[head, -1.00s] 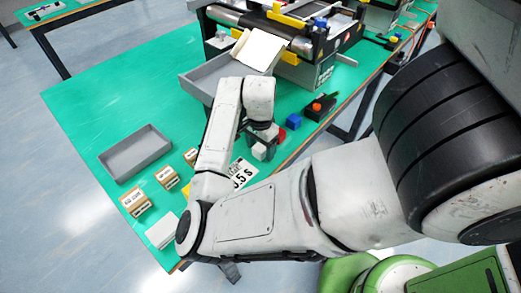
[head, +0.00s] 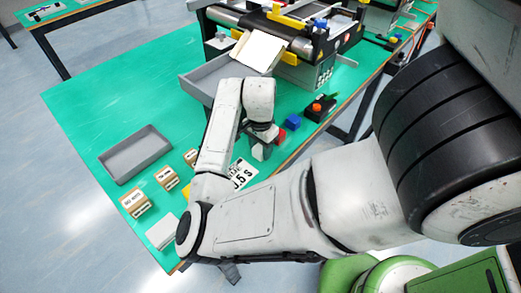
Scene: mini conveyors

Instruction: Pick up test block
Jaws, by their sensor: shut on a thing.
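My gripper (head: 262,152) points down at the table near its right edge, below the bent wrist. It is shut on a small pale block (head: 257,153), mostly hidden by the fingers and wrist. I cannot tell whether the block is touching the table. A red block (head: 280,137) sits just to the right of the gripper. A blue block (head: 292,122) stands a little beyond it. No label marks any of these as the test block.
A grey tray (head: 127,168) and several labelled boxes (head: 138,203) lie at left. A printed card (head: 241,174) is near the gripper. A larger grey tray (head: 196,88) and the conveyor (head: 260,28) stand behind. The green table (head: 80,120) is clear at far left.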

